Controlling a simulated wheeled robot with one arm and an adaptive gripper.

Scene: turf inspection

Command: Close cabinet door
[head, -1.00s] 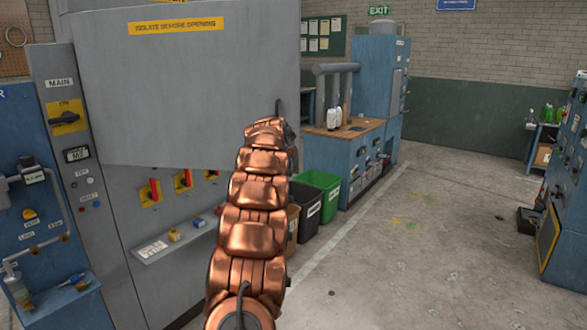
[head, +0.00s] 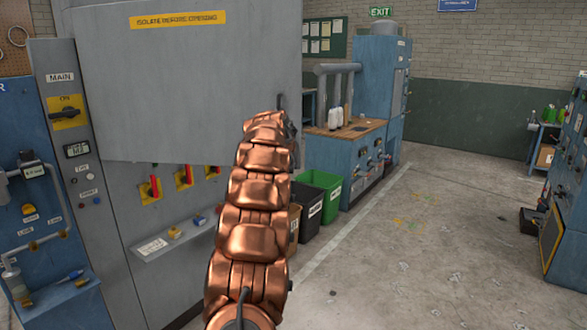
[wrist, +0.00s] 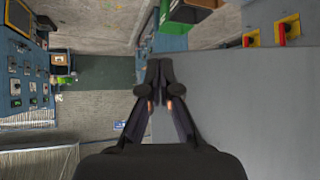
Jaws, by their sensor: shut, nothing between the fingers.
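In the wrist view the door (wrist: 240,120) is a wide grey panel on the right. My gripper (wrist: 159,64) is shut and empty, its fingertips close to the door's edge. I cannot tell whether they touch it. In the head view my copper arm reaches up to the door's right edge and the fingers are mostly hidden. Below the door the cabinet shows red and yellow switches (head: 184,177).
A grey column with a main switch (head: 66,113) stands left of the door. Green (head: 322,190) and black bins stand right of my arm, beside a blue workbench (head: 345,150). Blue equipment (head: 570,190) lines the right edge.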

